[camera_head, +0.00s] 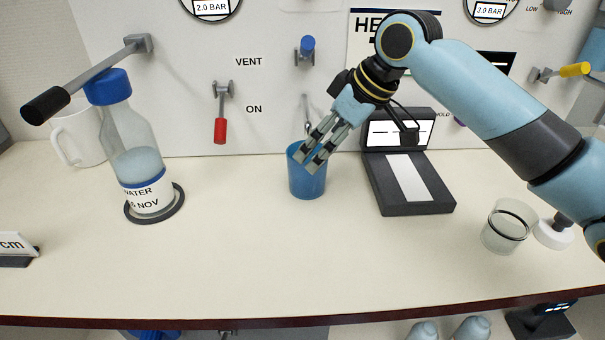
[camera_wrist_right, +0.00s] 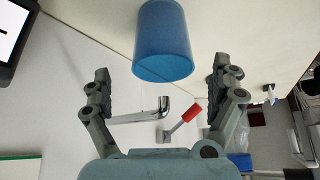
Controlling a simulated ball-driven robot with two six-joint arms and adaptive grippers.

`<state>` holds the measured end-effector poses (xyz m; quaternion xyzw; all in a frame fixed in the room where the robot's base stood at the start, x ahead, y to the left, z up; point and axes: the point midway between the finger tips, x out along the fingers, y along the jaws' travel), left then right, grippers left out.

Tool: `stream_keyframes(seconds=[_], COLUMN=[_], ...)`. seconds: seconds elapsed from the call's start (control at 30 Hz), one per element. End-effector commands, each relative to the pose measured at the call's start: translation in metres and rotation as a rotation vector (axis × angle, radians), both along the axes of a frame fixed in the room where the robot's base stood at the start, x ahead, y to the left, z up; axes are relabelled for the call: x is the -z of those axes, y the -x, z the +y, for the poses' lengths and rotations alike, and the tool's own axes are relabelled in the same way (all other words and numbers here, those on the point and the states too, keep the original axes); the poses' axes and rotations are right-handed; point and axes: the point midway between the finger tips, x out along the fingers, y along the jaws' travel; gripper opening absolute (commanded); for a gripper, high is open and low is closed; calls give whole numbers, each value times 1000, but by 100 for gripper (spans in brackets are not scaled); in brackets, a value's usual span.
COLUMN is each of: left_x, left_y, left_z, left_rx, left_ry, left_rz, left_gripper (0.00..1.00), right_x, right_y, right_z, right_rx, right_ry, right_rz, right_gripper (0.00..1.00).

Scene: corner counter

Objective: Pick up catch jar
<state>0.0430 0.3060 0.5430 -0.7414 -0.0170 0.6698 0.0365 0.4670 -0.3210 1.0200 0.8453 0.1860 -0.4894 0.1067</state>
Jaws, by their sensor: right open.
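A translucent blue cup (camera_head: 307,183), the likely catch jar, stands upright on the counter below a small metal spout on the wall panel. My right gripper (camera_head: 314,158) is open at the cup's rim, its fingers overlapping the cup's upper part in the head view. In the right wrist view the blue cup (camera_wrist_right: 163,42) appears between and beyond the spread fingertips of my right gripper (camera_wrist_right: 160,70), with a visible gap on both sides. Nothing is held. My left gripper is not in view.
A dark device with a lit screen (camera_head: 408,208) stands just right of the cup. A clear jar (camera_head: 503,230) stands farther right. A labelled water bottle (camera_head: 139,150) and a white mug (camera_head: 80,135) are at left. Levers stick out of the panel. The front counter is clear.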

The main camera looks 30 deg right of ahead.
Motion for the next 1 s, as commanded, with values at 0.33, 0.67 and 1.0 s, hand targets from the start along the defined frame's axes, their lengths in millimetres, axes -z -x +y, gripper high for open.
stream_keyframes(seconds=[0.33, 0.67, 1.0], left_x=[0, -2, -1], left_y=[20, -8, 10], left_z=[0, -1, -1], left_rx=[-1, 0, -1], left_ry=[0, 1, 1], left_rz=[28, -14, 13], left_gripper=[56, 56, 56], right_x=[35, 67, 67], right_y=[-15, -29, -29], right_z=[10, 17, 17], right_rx=[1, 1, 0], right_ry=[-3, 2, 2], right_rz=[3, 1, 0], right_gripper=[94, 94, 73])
